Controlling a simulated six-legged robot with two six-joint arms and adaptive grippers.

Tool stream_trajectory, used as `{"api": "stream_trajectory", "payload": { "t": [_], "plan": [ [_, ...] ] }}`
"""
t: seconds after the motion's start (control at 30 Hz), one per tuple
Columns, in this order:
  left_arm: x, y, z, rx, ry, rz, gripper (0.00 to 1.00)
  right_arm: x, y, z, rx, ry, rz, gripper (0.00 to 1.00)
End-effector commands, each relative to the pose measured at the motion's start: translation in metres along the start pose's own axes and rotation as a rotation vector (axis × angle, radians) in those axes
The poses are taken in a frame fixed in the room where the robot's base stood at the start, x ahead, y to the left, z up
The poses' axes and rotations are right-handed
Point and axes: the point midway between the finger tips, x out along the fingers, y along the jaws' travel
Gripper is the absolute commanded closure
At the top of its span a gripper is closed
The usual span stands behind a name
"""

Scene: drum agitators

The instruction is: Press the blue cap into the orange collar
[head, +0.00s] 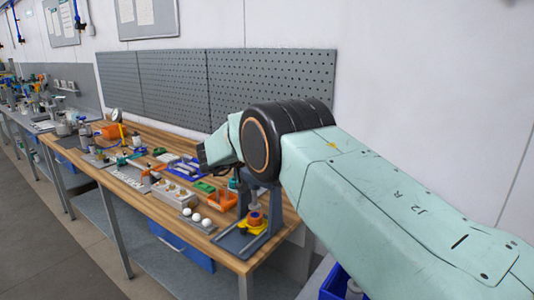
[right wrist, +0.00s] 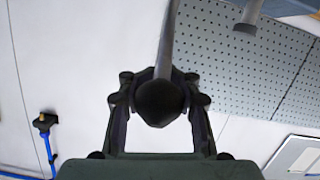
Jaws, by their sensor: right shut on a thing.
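A dark grey bench press (head: 226,240) stands at the near right end of the wooden bench. The orange collar (head: 255,218) sits on a yellow holder (head: 248,228) at its base, under the press's ram. I cannot make out the blue cap. My right gripper (right wrist: 160,98) is shut on the black ball knob (right wrist: 158,104) of a grey lever (right wrist: 167,45), seen in the right wrist view. In the head view my right arm covers the top of the press and hides the lever. My left gripper is not in view.
On the wooden bench (head: 285,222), white balls (head: 196,217) sit left of the press, with an orange bin (head: 222,200) behind them. Several other parts and tools crowd the bench further left. A grey pegboard (head: 180,85) hangs on the wall behind.

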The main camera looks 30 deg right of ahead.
Motion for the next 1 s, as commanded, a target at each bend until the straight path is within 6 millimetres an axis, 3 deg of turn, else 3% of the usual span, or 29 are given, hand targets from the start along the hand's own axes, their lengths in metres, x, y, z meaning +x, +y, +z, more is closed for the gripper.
{"api": "stream_trajectory", "payload": {
  "t": [0.57, 0.6, 0.9, 1.0],
  "plan": [
    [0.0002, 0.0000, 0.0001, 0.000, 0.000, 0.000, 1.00, 0.0022, 0.0025, 0.0034, -0.001, -0.005, 0.003, 1.00],
    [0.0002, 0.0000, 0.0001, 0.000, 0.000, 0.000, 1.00, 0.0023, 0.0025, 0.0035, -0.001, -0.005, 0.003, 0.71],
    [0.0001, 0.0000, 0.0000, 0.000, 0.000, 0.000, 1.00, 0.0010, 0.0015, 0.0021, -0.001, -0.003, 0.001, 0.46],
    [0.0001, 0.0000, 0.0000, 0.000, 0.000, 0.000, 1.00, 0.0007, 0.0013, 0.0018, 0.000, -0.002, 0.000, 0.43]
  ]
}}
